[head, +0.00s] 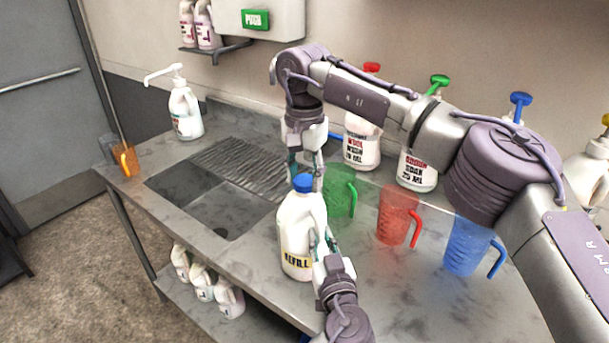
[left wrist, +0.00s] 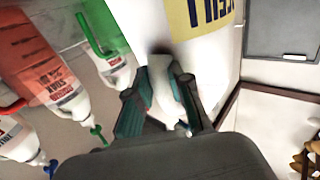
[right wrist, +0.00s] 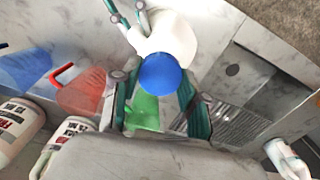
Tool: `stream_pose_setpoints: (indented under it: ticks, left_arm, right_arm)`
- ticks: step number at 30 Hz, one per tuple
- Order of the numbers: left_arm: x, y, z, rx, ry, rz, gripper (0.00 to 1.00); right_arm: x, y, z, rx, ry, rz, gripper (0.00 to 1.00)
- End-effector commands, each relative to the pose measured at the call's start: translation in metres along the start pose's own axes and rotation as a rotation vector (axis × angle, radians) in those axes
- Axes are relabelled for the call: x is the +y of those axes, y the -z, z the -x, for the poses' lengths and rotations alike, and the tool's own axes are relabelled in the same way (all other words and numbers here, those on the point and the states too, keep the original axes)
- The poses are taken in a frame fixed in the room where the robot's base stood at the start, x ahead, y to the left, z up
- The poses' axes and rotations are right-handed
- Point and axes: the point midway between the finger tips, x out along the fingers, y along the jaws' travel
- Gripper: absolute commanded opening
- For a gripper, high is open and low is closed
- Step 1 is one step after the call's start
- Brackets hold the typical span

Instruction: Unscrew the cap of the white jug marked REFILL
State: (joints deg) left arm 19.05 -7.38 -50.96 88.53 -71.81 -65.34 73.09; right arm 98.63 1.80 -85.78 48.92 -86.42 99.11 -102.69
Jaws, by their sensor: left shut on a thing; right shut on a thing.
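The white jug marked REFILL (head: 297,232) stands upright on the steel counter near its front edge. Its blue cap (head: 303,182) is on the neck. My left gripper (head: 322,240) is shut on the jug's handle, low on the right side. The left wrist view shows the white handle (left wrist: 163,88) between the fingers, with part of the yellow label above. My right gripper (head: 305,170) reaches down from above and is shut on the cap. In the right wrist view the blue cap (right wrist: 160,73) sits between its fingers.
A green jug (head: 340,190), red jug (head: 396,215) and blue jug (head: 468,245) stand right of the jug. Large pump bottles (head: 362,142) line the wall. A sink (head: 215,205) lies left. A white pump bottle (head: 185,112) stands behind it.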

Motion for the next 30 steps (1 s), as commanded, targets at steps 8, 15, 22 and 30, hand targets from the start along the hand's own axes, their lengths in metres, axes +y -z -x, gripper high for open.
stream_pose_setpoints:
  ticks: [8,15,22,30]
  left_arm:
    - [0.0006,0.0000,0.0007,0.000,-0.001,0.000,0.00]
    - [0.0004,-0.0001,0.0004,0.000,-0.001,0.000,0.00]
    - [0.0003,-0.0001,0.0003,0.000,-0.001,0.000,0.00]
    - [0.0002,-0.0001,0.0002,0.000,-0.001,0.000,0.00]
  right_arm:
    - [-0.0001,0.0008,0.0002,0.002,0.002,0.276,0.02]
    - [-0.0001,0.0011,0.0002,0.003,0.002,0.276,0.02]
    - [0.0000,0.0010,0.0002,0.002,0.002,0.275,0.02]
    - [-0.0002,0.0008,0.0052,0.003,0.002,0.275,0.02]
